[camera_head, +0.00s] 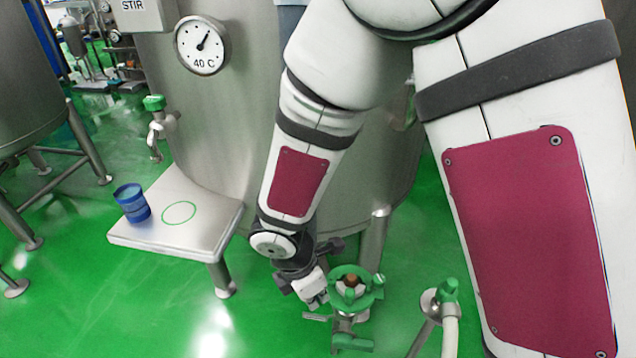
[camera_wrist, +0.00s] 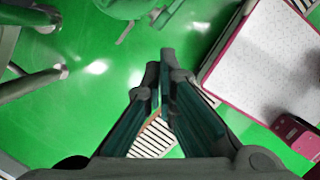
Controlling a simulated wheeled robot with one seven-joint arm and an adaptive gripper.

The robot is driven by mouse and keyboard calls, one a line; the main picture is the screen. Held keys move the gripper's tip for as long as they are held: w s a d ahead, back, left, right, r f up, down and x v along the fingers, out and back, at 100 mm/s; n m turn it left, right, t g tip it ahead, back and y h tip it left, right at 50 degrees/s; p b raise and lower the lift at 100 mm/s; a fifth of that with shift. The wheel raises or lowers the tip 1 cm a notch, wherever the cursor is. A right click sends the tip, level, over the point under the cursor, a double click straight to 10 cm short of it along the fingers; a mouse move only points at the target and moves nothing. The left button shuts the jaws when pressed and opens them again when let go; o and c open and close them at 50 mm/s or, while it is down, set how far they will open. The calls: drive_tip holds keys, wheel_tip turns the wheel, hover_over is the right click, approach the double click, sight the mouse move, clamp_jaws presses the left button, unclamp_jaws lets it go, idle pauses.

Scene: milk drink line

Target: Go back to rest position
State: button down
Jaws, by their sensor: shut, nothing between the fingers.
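My gripper (camera_head: 318,301) hangs low in front of the big steel tank, just left of a green valve wheel (camera_head: 352,284). In the head view its fingers are small and partly hard to make out. In the wrist view my gripper (camera_wrist: 162,65) has its two dark fingers together at the tips, with nothing held between them. The green floor lies beyond the fingertips. I cannot tell from the head view whether the gripper touches the valve.
The steel tank (camera_head: 235,110) carries a dial (camera_head: 201,45) and a tap (camera_head: 160,126). A blue cup (camera_head: 132,203) stands on a pale platform (camera_head: 122,240), left of a green ring. A green-topped pipe (camera_head: 447,300) stands right of the valve. Open floor (camera_head: 75,300) lies left.

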drive_tip(key=s+d+r+m+p, duration=0.1)
drive_tip(key=d+r+m+p, duration=0.1)
drive_tip(key=d+r+m, duration=0.35)
drive_tip(key=d+r+m+t+p, duration=0.1)
drive_tip(key=d+r+m, duration=0.15)
drive_tip(key=r, duration=0.65)
drive_tip(key=s+d+r+m+p, duration=0.1)
drive_tip(key=d+r+m+p, duration=0.15)
drive_tip(key=d+r, duration=0.35)
drive_tip(key=s+d+r+m+t+y+p, duration=0.1)
drive_tip(key=s+d+r+m+p, duration=0.1)
drive_tip(key=s+r+m, duration=0.4)
drive_tip(key=s+d+r+m+y+p, duration=0.1)
drive_tip(key=s+d+r+m+p, duration=0.1)
drive_tip(key=s+r+m, duration=0.5)
wheel_tip(320, 180, up, 4)
drive_tip(key=shift+s+d+f+t, duration=0.15)
drive_tip(key=shift+s+d+t, duration=0.25)
drive_tip(key=shift+s+d, duration=0.7)
drive_tip(key=shift+s+a+m, duration=0.1)
drive_tip(key=shift+a+m, duration=0.05)
drive_tip(key=shift+m, duration=0.1)
